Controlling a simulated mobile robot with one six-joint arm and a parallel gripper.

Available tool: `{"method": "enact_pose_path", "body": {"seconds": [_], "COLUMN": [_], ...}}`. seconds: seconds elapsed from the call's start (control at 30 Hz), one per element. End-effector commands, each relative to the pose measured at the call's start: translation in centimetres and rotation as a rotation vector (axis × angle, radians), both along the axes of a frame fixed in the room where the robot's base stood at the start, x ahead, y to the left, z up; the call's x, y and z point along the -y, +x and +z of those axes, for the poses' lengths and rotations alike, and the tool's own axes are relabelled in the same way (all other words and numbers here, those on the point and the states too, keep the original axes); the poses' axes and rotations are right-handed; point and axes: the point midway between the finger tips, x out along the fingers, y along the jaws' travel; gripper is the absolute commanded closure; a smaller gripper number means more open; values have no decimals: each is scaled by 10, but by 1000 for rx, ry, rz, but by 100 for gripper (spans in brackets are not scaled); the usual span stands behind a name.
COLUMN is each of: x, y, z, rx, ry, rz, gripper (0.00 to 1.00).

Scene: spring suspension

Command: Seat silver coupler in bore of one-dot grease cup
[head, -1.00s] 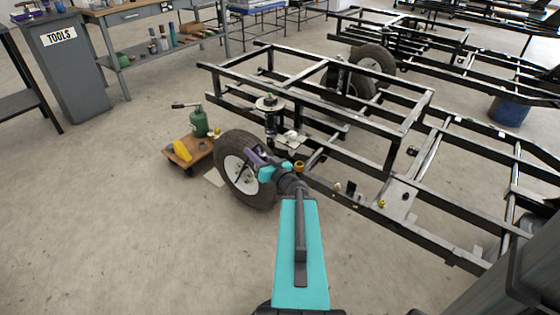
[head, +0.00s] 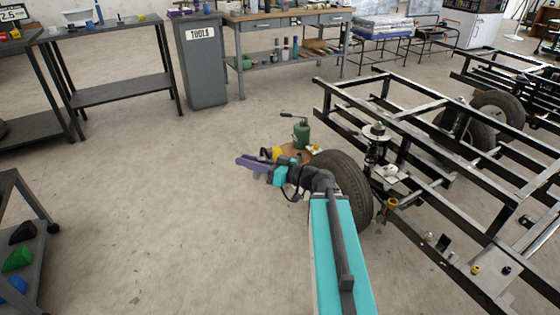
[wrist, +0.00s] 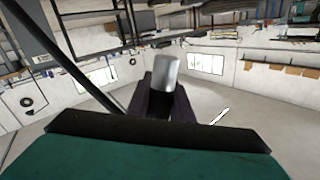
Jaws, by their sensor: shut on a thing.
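My gripper (head: 246,161) is shut on the silver coupler (wrist: 167,72), which shows as a bright metal cylinder between the dark fingers in the wrist view. In the head view the gripper is held left of the near wheel, close to the green jar-like can, and the coupler cannot be made out there. Small brass-coloured cups sit on the black frame, one (head: 391,205) right of the wheel and another (head: 475,270) at the lower right. Dots on them are too small to see, so I cannot tell which is the one-dot grease cup.
The near wheel (head: 347,185) and the black frame (head: 430,135) stand to the right of my arm. A green can (head: 300,133) stands behind the gripper. A grey TOOLS cabinet (head: 203,75) and workbenches stand at the back. Open floor lies to the left.

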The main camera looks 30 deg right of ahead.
Motion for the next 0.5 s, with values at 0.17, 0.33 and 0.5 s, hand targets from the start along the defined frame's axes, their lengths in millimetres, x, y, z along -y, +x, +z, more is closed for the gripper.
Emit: {"method": "enact_pose_path", "body": {"seconds": [0.17, 0.33, 0.5], "x": [-66, -106, -121], "y": [-3, -9, -13], "z": [14, 22, 24], "rx": [0, 1, 0], "ry": [-1, 0, 0], "rz": [158, 259, 297], "gripper": [100, 100, 100]}}
